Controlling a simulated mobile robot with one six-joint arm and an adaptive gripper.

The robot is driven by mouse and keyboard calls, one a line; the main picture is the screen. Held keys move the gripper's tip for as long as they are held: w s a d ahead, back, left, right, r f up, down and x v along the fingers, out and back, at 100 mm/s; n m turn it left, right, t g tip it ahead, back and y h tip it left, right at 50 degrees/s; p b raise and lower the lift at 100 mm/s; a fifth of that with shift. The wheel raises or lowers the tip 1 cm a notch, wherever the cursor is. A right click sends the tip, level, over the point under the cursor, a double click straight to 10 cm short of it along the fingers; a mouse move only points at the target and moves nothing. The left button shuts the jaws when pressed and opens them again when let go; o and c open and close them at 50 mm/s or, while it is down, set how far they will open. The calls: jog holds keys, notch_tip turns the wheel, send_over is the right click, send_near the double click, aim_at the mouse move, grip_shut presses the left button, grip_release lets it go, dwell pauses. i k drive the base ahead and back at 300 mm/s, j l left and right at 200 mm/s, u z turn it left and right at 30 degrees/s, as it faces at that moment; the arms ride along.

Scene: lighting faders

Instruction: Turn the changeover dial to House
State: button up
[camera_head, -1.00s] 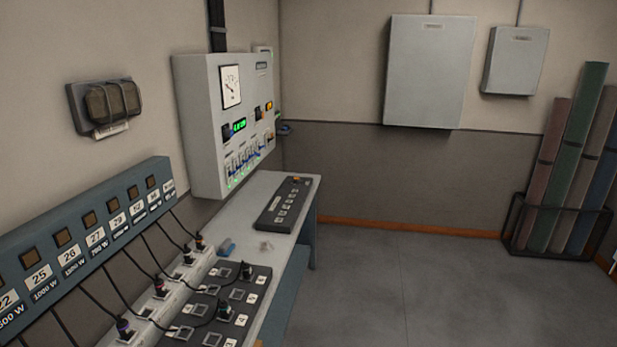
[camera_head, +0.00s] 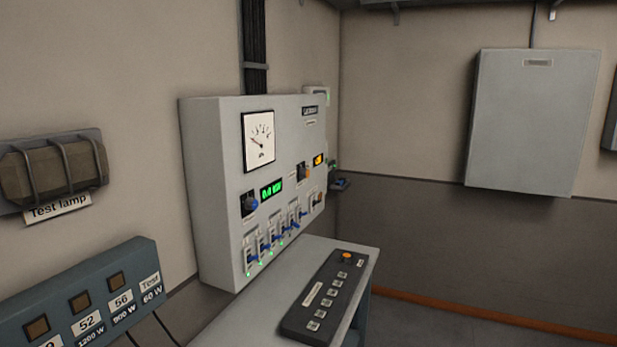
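A grey control cabinet (camera_head: 212,190) hangs on the left wall, seen at an angle. Its front has two rotary controls: a dark knob with blue (camera_head: 250,203) at the lower left, beside a green display, and a dark knob with orange (camera_head: 303,173) farther right, below a small amber display. Their labels are too small to read, so I cannot tell which is the changeover dial or where either points. My gripper is not in view.
A dial meter (camera_head: 258,141), a green display (camera_head: 271,188) and several blue-handled switches (camera_head: 265,249) are on the cabinet. A desk (camera_head: 240,318) with a black fader console (camera_head: 322,297) stands below it. A wall lamp (camera_head: 55,172) hangs at left.

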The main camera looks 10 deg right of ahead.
aim_at(303, 172)
jog(key=i+l+u, duration=0.2)
jog(key=i+l, duration=1)
jog(key=i, duration=0.15)
jog(key=i+l+u, duration=0.15)
jog(key=i+l, duration=1.1)
jog(key=l, duration=0.15)
